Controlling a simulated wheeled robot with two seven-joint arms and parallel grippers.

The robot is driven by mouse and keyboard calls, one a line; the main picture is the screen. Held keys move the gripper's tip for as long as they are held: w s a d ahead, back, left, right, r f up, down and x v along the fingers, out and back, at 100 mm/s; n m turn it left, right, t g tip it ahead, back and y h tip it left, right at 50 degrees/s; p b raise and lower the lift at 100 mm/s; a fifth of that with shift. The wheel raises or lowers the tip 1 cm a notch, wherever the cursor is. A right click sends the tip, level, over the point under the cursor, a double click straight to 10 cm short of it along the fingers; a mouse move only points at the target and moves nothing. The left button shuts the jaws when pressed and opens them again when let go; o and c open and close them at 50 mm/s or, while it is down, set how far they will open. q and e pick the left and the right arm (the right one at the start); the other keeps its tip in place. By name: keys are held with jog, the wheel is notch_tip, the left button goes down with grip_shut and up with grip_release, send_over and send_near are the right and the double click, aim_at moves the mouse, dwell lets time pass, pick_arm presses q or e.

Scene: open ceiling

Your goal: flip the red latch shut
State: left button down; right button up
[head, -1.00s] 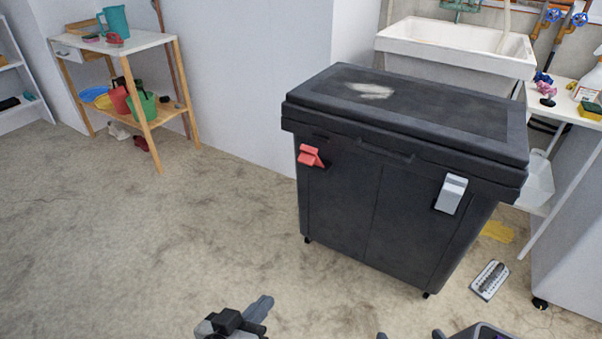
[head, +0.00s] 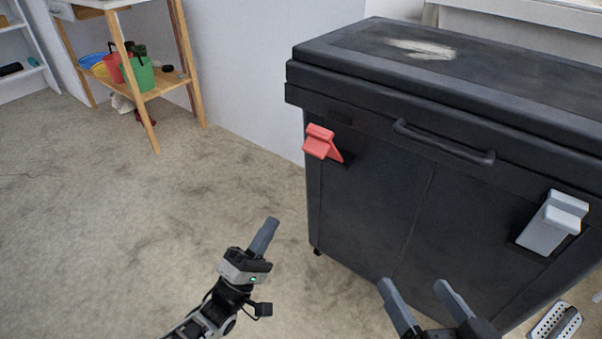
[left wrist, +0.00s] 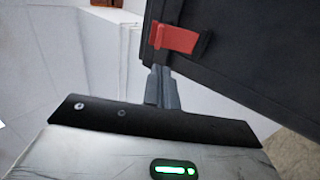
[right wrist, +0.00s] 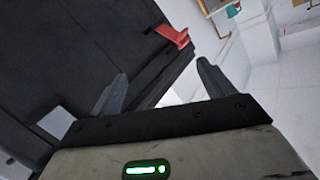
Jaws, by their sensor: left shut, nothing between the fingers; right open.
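The red latch (head: 322,143) is on the upper left of the front of a dark lidded bin (head: 375,210). It sticks out from the bin's front, tilted away from it, below the lid's rim. It also shows in the left wrist view (left wrist: 177,38) and the right wrist view (right wrist: 172,34). My left gripper (head: 270,224) is shut and empty, below and left of the red latch, apart from it. Its fingertips (left wrist: 160,70) point towards the latch. My right gripper (head: 416,287) is open and empty, in front of the bin's lower front.
A grey latch (head: 552,224) is on the right of the bin's front, and a bar handle (head: 445,144) lies between the latches. A wooden shelf (head: 150,95) with buckets stands at the back left. The floor (head: 110,220) left of the bin is clear.

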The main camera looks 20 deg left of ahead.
pick_arm(q)
jog(key=b, duration=0.2)
send_near(324, 150)
jog(key=w, duration=0.1)
jog(key=w+r, duration=0.1)
jog(key=w, duration=0.1)
jog(key=w+r, duration=0.1)
jog(key=w, duration=0.1)
jog(key=shift+w+a+r, duration=0.1)
jog(key=shift+a, duration=0.15)
jog(key=shift+p, duration=0.3)
